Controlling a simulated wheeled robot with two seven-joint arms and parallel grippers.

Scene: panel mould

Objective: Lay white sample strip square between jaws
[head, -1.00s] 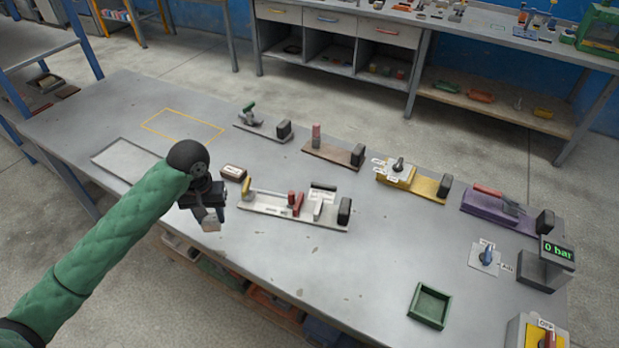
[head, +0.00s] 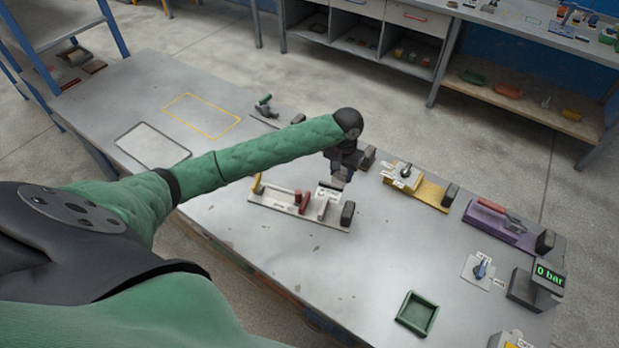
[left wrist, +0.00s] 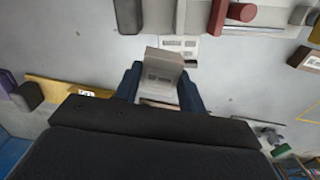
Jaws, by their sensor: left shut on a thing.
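My left gripper (head: 340,176) is over the table just behind the right part of the white fixture (head: 268,200). Its dark blue fingers (left wrist: 160,98) are shut on a pale piece, which I take for the white sample strip (left wrist: 164,64). It has dark printed marks and projects from the fingers towards the fixture. The fixture carries a red jaw (head: 303,203), a pale upright jaw (head: 323,207) and a black block (head: 347,213). In the wrist view a white marked plate (left wrist: 186,47) lies just beyond the strip. The exact gap between strip and jaws is unclear. My right gripper is out of view.
To the right are a yellow fixture (head: 430,194), a purple fixture (head: 490,230), a blue-handled valve (head: 481,268) and a 0 bar display (head: 550,273). A green tray (head: 417,313) stands at the front. My left arm covers part of the table's left side.

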